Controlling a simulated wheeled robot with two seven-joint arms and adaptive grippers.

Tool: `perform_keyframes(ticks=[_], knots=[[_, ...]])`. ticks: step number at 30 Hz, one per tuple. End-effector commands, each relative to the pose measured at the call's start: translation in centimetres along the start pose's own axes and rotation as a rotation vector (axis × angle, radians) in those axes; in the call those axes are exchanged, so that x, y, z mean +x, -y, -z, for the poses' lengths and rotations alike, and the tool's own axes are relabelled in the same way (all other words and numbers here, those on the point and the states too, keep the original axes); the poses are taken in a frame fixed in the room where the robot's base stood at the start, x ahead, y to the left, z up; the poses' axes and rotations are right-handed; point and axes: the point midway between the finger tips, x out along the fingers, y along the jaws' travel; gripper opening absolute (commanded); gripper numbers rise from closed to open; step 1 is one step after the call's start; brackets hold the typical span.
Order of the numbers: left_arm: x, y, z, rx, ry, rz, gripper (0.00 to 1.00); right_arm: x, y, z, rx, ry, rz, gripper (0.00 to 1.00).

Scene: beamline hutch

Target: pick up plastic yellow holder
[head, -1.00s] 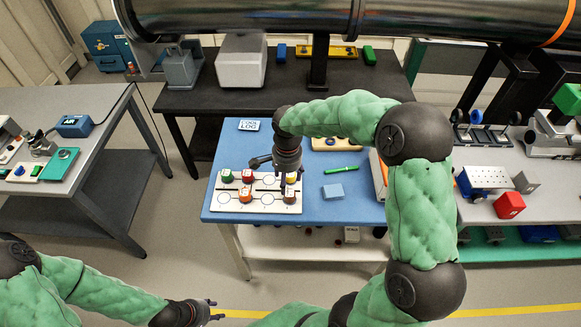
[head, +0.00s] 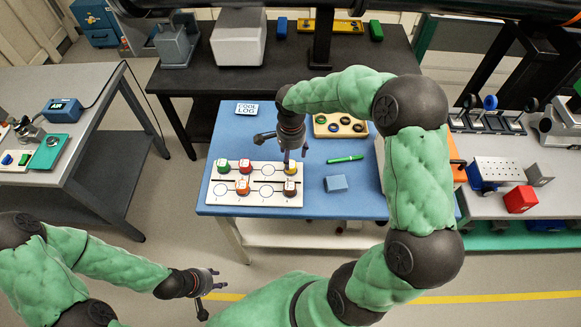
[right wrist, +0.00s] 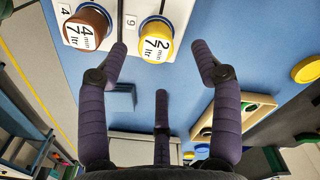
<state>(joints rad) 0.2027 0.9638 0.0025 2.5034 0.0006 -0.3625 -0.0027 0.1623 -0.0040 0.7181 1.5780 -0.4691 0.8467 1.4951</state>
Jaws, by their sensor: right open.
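The plastic yellow holder (head: 291,168) stands at the back right corner of a white numbered board (head: 229,200) on the blue table. My left gripper (head: 213,285) is open and empty, in front of the table.
A brown holder (head: 290,188) stands close to the yellow one; it also shows in the right wrist view (right wrist: 88,28). Green, red and orange holders stand left on the board. A blue block (head: 336,183), green pen (head: 345,158) and wooden tray (head: 320,129) lie nearby.

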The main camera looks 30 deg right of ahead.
Motion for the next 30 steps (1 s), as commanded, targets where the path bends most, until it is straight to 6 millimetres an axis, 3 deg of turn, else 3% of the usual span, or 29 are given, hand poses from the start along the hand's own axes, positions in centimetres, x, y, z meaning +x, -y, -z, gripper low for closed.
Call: perform_keyframes(ticks=[11,19,24,26,30], knots=[[1.2,0.4,0.1,0.0,0.0,0.0,0.4,4.6,-0.2,-0.5,-0.001,0.001,-0.002,0.65],[1.1,0.4,0.1,0.0,0.0,0.0,0.4,4.9,-0.2,-0.5,0.0,0.001,0.0,0.65],[1.1,0.4,0.1,0.0,0.0,0.0,0.4,4.9,-0.2,-0.5,0.0,0.001,0.0,0.17],[1.1,0.4,0.1,0.0,0.0,0.0,0.4,4.9,-0.2,-0.5,0.0,0.001,-0.001,0.03],[1.1,0.4,0.1,0.0,0.0,0.0,0.4,4.9,-0.2,-0.5,0.0,0.001,0.0,0.03]])
